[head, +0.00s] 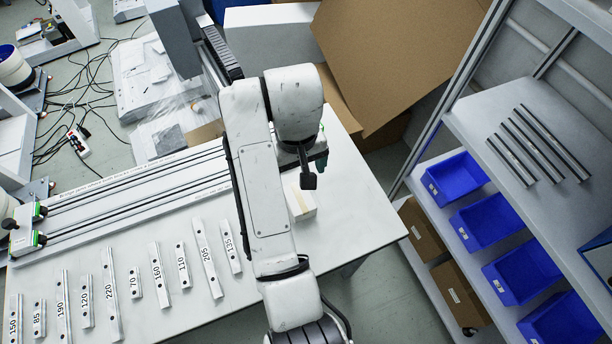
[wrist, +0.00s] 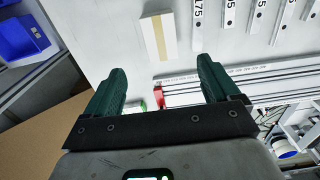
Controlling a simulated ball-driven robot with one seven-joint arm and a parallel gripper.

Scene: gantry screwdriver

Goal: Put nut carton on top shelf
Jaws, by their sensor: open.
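A small white carton with a tan tape strip, which looks like the nut carton (head: 302,202), stands on the white table, partly hidden behind my arm. It also shows in the wrist view (wrist: 158,36), beyond my fingertips and apart from them. My gripper (wrist: 162,75) is open and empty, with its two dark green fingers spread wide. In the head view the gripper is mostly hidden by my arm, above the table near the carton. The upper shelf (head: 480,120) of the rack at the right carries several dark metal bars.
Several blue bins (head: 487,220) stand on the shelf below, with brown cartons (head: 460,295) lower down. Numbered bars (head: 160,275) lie along the table (head: 365,225) beside a long rail rig (head: 130,200). A large cardboard box (head: 390,50) is behind the table. Bare shelf surface shows around the dark bars.

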